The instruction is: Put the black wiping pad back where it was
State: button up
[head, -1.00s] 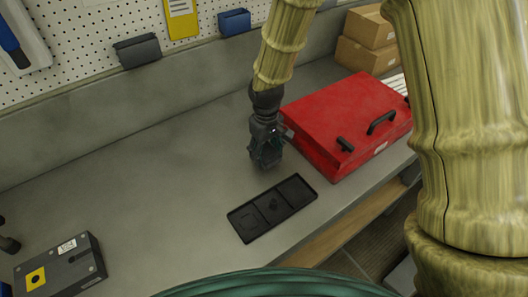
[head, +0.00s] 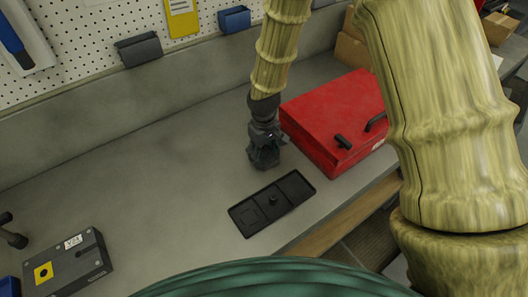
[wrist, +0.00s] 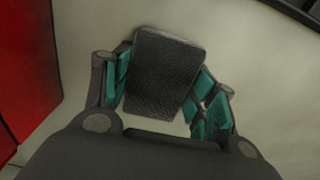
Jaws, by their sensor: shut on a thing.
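The black wiping pad (wrist: 165,72) is a dark, textured rectangular block in the wrist view. My gripper (wrist: 165,90) is shut on it, with teal finger pads at its left and right sides. In the head view my gripper (head: 264,160) points down over the grey bench, behind the black tray and left of the red case. The pad is hard to tell from the dark fingers there. The black tray (head: 296,186) lies flat with several shallow compartments. A small black knob (head: 272,200) stands in its middle, and its left compartment shows a square outline.
The red case (head: 335,110) with black handles stands close on the right. A grey box with a yellow label (head: 66,266) sits at the lower left. A pegboard (head: 85,50) with holders is behind. The bench (head: 150,180) is clear left of the tray.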

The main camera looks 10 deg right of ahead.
aim_at(264, 153)
jog(key=shift+f, duration=0.2)
jog(key=o, duration=1.2)
jog(key=shift+c, duration=0.2)
jog(key=shift+r, duration=0.1)
notch_tip(264, 153, up, 12)
jog(key=b, duration=0.4)
jog(key=shift+r, duration=0.1)
